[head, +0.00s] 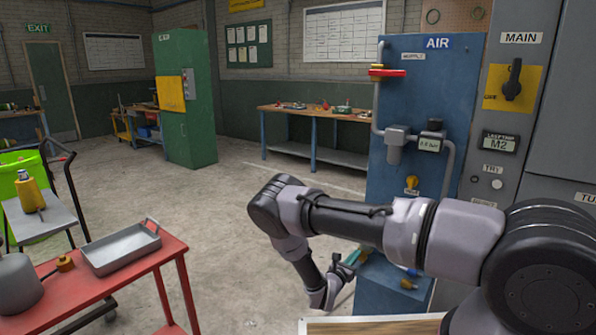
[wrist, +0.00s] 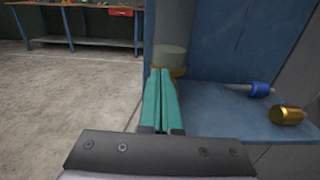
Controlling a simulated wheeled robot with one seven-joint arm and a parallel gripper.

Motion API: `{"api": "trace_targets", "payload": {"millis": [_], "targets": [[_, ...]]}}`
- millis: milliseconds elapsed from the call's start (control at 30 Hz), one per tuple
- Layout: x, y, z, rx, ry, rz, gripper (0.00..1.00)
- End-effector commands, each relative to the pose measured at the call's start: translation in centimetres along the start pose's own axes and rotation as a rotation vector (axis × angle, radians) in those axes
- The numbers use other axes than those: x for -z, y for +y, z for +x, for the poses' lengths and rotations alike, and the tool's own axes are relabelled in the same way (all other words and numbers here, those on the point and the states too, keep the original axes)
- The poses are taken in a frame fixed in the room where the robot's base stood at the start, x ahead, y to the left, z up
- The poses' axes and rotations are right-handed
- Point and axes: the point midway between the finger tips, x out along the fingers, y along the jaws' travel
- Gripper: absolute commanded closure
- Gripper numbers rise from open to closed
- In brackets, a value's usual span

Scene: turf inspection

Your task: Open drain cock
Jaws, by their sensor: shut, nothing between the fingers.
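The blue air panel (head: 420,130) stands at the right in the head view, with its AIR sign on top. My gripper (head: 352,257) is low at its left edge, partly behind my arm. In the wrist view my gripper (wrist: 162,72) has its green fingers together, with nothing between them. Just beyond the fingertips is a grey cylinder with a brass-coloured lower part (wrist: 171,54), partly hidden by the fingers. I cannot tell whether this is the drain cock or whether the fingers touch it.
A blue fitting (wrist: 250,89) and a brass fitting (wrist: 287,115) lie on the blue ledge (wrist: 215,115) to the right. A red table (head: 140,262) with a grey tray (head: 121,250) stands at the left. A workbench (head: 312,116) is behind. The floor between is clear.

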Motion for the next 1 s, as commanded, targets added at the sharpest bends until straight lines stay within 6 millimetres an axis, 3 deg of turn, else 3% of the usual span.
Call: {"api": "trace_targets", "payload": {"millis": [1000], "targets": [[1.03,-0.46,-0.02,0.000,0.001,-0.001,1.00]]}}
